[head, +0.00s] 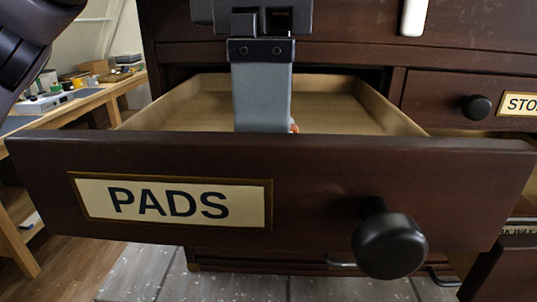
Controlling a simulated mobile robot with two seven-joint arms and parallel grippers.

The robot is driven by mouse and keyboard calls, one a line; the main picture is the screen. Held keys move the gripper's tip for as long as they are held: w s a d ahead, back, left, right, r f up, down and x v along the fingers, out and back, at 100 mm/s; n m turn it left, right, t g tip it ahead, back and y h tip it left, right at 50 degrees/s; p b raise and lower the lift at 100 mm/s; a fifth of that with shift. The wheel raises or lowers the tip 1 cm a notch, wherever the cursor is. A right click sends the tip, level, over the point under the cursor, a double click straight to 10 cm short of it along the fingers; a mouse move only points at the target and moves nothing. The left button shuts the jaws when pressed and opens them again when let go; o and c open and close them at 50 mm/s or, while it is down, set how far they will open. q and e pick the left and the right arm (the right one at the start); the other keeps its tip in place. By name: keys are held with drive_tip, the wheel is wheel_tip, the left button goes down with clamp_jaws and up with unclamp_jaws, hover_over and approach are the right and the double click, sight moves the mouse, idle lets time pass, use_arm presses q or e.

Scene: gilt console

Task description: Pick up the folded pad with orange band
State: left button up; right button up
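The drawer labelled PADS (60,160) is pulled open, and its pale wooden inside shows behind the dark front. A gripper, which I take to be my left one (262,122), reaches straight down into it from above. A small orange bit (294,126) shows at the right edge of the grey finger, just above the drawer front. It may be part of the folded pad with orange band; the rest is hidden behind the finger and the drawer front. The fingertips are hidden too, so I cannot tell whether the gripper is open or holds anything. My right gripper is not in view.
A dark round knob (389,240) sticks out of the drawer front. A closed drawer with its own knob (476,108) is at the right, and another dark front (500,270) juts out at lower right. A wooden workbench (80,105) stands at the back left.

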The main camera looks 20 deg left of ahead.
use_arm(q)
drive_tip(key=shift+f, duration=0.45)
drive_tip(key=c, duration=1.1)
drive_tip(key=shift+r, duration=0.15)
drive_tip(key=shift+r+p, duration=3.75)
drive_tip(key=shift+r, duration=6.15)
